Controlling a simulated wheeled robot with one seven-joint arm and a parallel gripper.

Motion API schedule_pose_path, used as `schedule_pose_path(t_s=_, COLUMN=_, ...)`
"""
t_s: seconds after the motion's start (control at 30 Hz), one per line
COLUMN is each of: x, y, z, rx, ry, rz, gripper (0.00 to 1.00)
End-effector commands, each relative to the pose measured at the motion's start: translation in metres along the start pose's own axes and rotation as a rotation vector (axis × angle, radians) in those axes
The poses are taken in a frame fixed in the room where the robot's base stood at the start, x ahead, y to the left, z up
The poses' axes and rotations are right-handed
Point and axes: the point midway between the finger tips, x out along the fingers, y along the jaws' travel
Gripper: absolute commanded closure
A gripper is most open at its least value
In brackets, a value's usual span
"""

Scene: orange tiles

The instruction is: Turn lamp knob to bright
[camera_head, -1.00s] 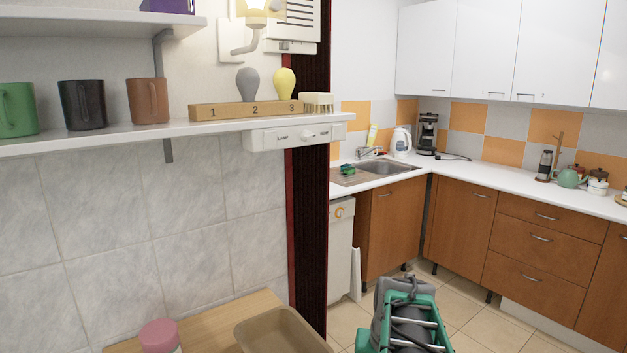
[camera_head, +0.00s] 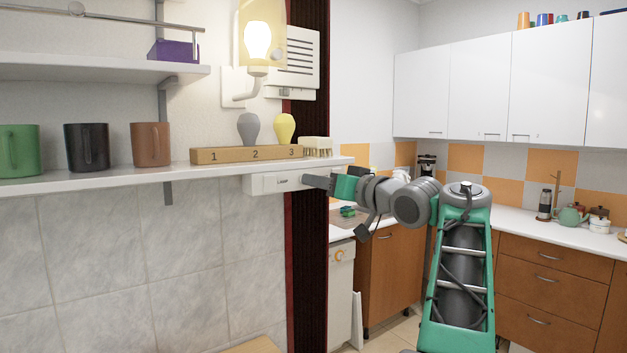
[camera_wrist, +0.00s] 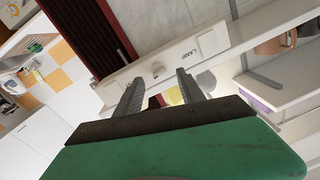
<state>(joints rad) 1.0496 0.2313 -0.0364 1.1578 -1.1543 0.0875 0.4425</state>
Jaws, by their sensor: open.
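The white lamp panel (camera_head: 262,184) is fixed under the shelf edge in the head view. In the wrist view the panel (camera_wrist: 130,82) runs diagonally, with a "LAMP" label and a light knob (camera_wrist: 157,69). My gripper (camera_wrist: 157,80) is open, its two grey fingers apart on either side of the knob, with nothing held. I cannot tell whether the fingers touch it. In the head view my gripper (camera_head: 318,182) reaches the panel's right end and hides the knob. The wall lamp (camera_head: 257,45) above is lit.
A dark red post (camera_head: 307,240) stands behind my gripper. Kitchen cabinets stand at the right.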

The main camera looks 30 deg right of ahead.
Motion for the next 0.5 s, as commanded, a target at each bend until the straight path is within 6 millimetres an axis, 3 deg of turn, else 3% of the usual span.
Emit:
schedule_pose_path(t_s=0.2, x=0.029, y=0.0, z=-0.001, rx=-0.002, ry=-0.001, rz=0.001, gripper=0.54)
schedule_pose_path(t_s=0.5, x=0.031, y=0.001, z=0.0, rx=-0.003, ry=-0.001, rz=0.003, gripper=0.57)
